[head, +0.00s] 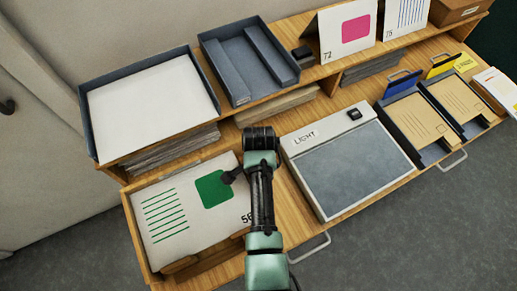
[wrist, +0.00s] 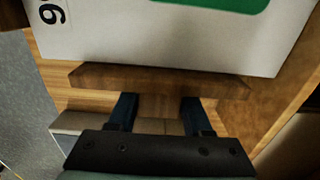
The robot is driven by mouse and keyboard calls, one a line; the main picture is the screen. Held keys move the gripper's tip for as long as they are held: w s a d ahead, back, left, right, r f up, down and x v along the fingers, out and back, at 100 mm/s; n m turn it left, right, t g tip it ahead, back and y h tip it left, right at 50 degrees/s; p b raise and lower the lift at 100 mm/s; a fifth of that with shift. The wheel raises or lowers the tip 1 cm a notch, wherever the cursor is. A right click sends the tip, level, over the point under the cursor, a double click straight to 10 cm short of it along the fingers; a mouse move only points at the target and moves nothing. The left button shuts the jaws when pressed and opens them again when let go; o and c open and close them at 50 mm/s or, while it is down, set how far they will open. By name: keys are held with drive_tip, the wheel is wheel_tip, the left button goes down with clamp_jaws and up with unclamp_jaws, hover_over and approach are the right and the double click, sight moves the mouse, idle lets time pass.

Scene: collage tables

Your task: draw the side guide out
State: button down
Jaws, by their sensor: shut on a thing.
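The side guide (wrist: 160,82) is a dark brown wooden bar across the wrist view, with a narrower wooden part running back from it between my fingers. My gripper (wrist: 158,103) is shut on that part, one dark blue finger on each side. The guide lies beside the edge of a white printed sheet (wrist: 160,50); I cannot tell whether they touch. In the head view the sheet (head: 170,205), with green print, lies in the front-left bay. My arm hides the guide and the fingertips there.
The light box (head: 360,165) stands right of my arm, with a strip of bare wood between it and the sheet. Wooden pieces (head: 180,265) lie at the bay's front. Trays (head: 150,105) stand behind. A drawer handle (head: 310,250) sticks out in front.

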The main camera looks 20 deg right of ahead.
drive_tip(key=d, duration=0.5)
drive_tip(key=shift+w+b, duration=0.1)
drive_tip(key=shift+b, duration=0.25)
drive_tip(key=shift+c, duration=1.6)
unclamp_jaws()
wheel_tip(320, 180, up, 13)
